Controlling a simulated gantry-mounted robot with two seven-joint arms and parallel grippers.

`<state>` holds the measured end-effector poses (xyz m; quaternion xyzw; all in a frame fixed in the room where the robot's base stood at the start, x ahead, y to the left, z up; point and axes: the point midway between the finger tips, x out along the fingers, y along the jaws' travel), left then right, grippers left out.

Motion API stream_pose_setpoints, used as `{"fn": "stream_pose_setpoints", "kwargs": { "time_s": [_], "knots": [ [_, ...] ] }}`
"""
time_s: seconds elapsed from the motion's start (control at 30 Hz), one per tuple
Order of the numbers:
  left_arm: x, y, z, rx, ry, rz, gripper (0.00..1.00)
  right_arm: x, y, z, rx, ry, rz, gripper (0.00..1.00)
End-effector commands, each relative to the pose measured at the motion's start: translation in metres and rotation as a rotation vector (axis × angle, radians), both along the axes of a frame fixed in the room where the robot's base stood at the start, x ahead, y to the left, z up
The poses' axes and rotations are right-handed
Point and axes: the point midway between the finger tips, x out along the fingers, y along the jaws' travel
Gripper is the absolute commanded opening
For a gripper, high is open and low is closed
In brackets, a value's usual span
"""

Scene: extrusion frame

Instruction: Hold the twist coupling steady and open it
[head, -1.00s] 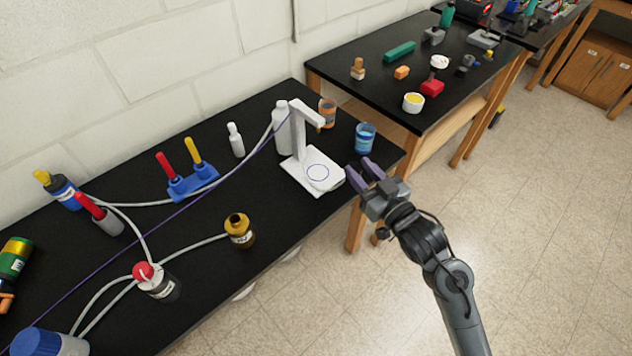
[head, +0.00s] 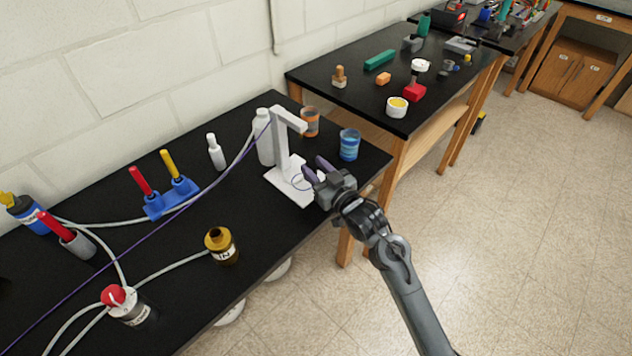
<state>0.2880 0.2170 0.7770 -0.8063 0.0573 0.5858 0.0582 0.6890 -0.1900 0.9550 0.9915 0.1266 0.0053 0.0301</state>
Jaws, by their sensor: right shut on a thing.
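I cannot clearly pick out the twist coupling. A thin purple line runs from the stand to the lower left. My left gripper is not in view.
A blue jar (head: 349,145) and an orange jar (head: 310,122) stand close behind the gripper. A white bottle (head: 264,140) stands beside the stand. A blue holder (head: 172,198) has red and yellow handles.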

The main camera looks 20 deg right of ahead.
Motion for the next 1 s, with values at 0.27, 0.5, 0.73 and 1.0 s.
{"fn": "stream_pose_setpoints", "kwargs": {
  "time_s": [0.27,0.5,0.73,1.0],
  "knots": [
    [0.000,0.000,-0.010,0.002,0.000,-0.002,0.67,0.000,0.000,-0.026,0.000,0.002,0.000,0.00],
    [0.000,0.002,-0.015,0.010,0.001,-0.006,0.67,0.000,0.000,-0.041,-0.001,0.000,0.000,0.00],
    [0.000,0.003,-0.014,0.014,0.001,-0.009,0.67,0.000,0.000,-0.041,-0.001,0.000,0.000,0.00],
    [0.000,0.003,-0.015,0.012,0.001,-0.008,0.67,0.000,0.000,-0.043,0.000,0.001,0.000,0.62]
  ]
}}
